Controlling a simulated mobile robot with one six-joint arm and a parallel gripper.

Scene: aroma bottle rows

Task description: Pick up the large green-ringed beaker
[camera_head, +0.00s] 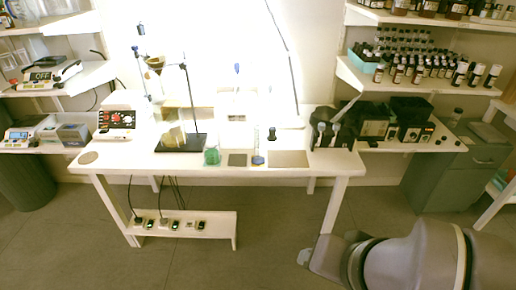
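A clear glass beaker with green at its lower part (212,157) stands upright on the white table, near the front edge and left of the middle. It looks like the green-ringed beaker, but it is small in the picture and its rim is washed out by glare. My gripper end (312,261) is at the bottom right, low in front of the table and well apart from the beaker. I cannot make out its fingers clearly, nor whether they are open. No held object shows.
A stand with a dark base (181,143) is just left of the beaker. A dark square pad (237,160) and a blue-footed cylinder (258,159) are to its right.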

